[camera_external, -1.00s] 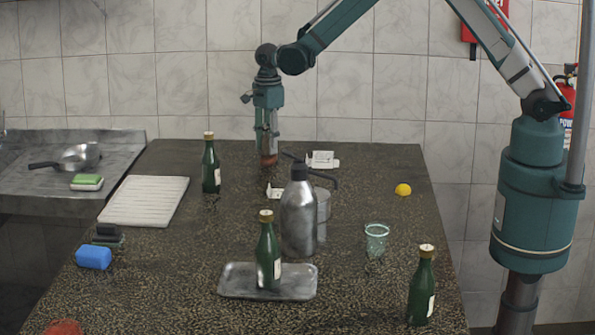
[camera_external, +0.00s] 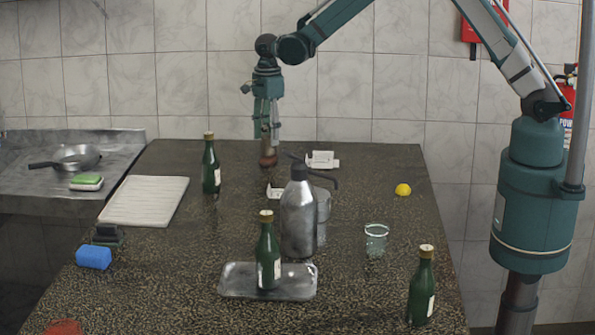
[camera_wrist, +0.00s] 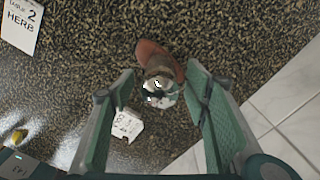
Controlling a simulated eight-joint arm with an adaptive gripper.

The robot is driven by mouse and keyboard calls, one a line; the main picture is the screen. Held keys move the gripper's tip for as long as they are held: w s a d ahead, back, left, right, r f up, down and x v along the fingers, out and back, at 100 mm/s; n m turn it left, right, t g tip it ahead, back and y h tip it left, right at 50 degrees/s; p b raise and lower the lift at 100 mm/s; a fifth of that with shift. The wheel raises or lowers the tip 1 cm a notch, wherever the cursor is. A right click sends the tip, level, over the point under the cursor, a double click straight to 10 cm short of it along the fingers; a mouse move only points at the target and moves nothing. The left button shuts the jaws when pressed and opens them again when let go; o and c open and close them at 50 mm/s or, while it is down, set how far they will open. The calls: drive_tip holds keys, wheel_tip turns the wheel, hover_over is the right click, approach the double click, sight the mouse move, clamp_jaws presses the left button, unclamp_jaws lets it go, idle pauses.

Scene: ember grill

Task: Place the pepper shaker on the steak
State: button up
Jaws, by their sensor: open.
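In the wrist view the pepper shaker (camera_wrist: 159,72), with a brown body and shiny metal top, stands on a reddish-brown piece that looks like the steak (camera_wrist: 147,49). The shaker hides part of the steak. The shaker also shows in the external view (camera_external: 268,150), upright near the table's back edge. My gripper (camera_wrist: 160,84) is open, with one finger on each side of the shaker's top and gaps to both. In the external view my gripper (camera_external: 266,136) points down just above the shaker. The steak is small and hard to separate there.
A white card (camera_wrist: 20,22) and a second card (camera_wrist: 127,125) lie nearby. A metal flask (camera_external: 298,220), a metal tray (camera_external: 235,280) and green bottles (camera_external: 211,165) stand on the table. A glass (camera_external: 376,240) and lemon (camera_external: 403,189) are at right.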

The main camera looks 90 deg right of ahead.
wheel_tip(320, 180, up, 9)
drive_tip(key=shift+f+b, duration=0.1)
drive_tip(key=shift+b, duration=0.2)
idle(0.7)
drive_tip(key=shift+s+a+r, duration=0.25)
drive_tip(key=shift+a+r, duration=0.05)
drive_tip(key=shift+r, duration=0.2)
drive_tip(key=s+a+r+n+t, duration=0.3)
drive_tip(key=s+a+r+n, duration=1.1)
drive_tip(key=s+r, duration=0.45)
drive_tip(key=s+a+f+n+t, duration=0.1)
drive_tip(key=s+a+n, duration=0.2)
drive_tip(key=s+n, duration=0.2)
drive_tip(key=s+a+n+t, duration=0.1)
drive_tip(key=s+a+n, duration=0.2)
drive_tip(key=s, duration=0.9)
drive_tip(key=s+a+f+n+t, duration=0.1)
drive_tip(key=s+a+n+t, duration=0.1)
drive_tip(key=s+a+n, duration=0.2)
drive_tip(key=s+n, duration=0.3)
drive_tip(key=s, duration=0.1)
drive_tip(key=shift+s+f, duration=0.3)
